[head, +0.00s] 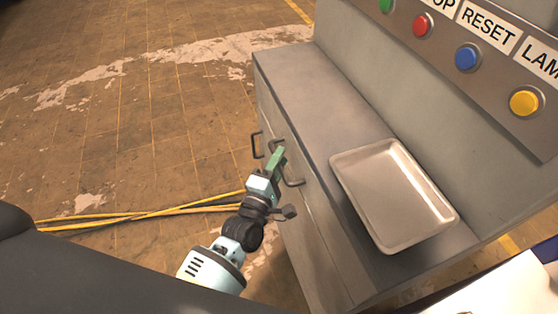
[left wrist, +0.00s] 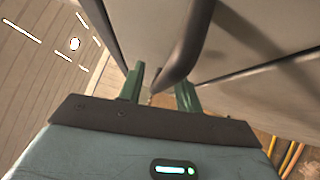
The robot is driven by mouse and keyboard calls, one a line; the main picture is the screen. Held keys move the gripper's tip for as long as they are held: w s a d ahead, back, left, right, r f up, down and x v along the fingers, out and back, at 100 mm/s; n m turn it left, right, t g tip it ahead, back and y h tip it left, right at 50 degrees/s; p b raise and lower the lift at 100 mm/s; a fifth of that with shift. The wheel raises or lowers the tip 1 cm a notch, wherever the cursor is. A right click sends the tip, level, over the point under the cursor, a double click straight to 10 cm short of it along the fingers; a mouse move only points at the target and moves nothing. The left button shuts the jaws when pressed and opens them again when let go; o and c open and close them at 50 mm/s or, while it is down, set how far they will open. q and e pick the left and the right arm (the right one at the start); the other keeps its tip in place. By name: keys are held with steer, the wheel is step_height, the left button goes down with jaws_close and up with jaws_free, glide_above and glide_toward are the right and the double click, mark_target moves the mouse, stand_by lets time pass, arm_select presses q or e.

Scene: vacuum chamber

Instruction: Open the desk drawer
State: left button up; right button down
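The grey desk (head: 330,100) has drawer fronts on its left side with dark bar handles. One handle (head: 257,146) is farther back, and another handle (head: 294,182) is partly hidden behind my left gripper (head: 277,160). The gripper's green fingers are at the desk's side by this nearer handle. In the left wrist view, the two green fingers of my left gripper (left wrist: 159,90) are apart, with a dark curved handle bar (left wrist: 188,48) reaching between them. Whether the fingers touch the bar is unclear. The drawer fronts look closed. My right gripper is not in view.
A metal tray (head: 395,245) lies on the desk top. A panel with coloured buttons (head: 467,57) rises behind it. The floor at the upper left is clear.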

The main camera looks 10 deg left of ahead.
arm_select(q)
jaws_close()
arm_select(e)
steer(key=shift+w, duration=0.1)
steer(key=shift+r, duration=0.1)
arm_select(q)
steer(key=s+a, duration=0.6)
steer(key=a, duration=0.3)
steer(key=s+a+p, duration=0.1)
steer(key=s+a, duration=0.5)
steer(key=a, duration=0.3)
steer(key=shift+s+a, duration=0.2)
steer(key=shift+a, duration=0.05)
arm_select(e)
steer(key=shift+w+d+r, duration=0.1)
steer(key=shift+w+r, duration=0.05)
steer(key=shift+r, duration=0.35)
arm_select(q)
jaws_free()
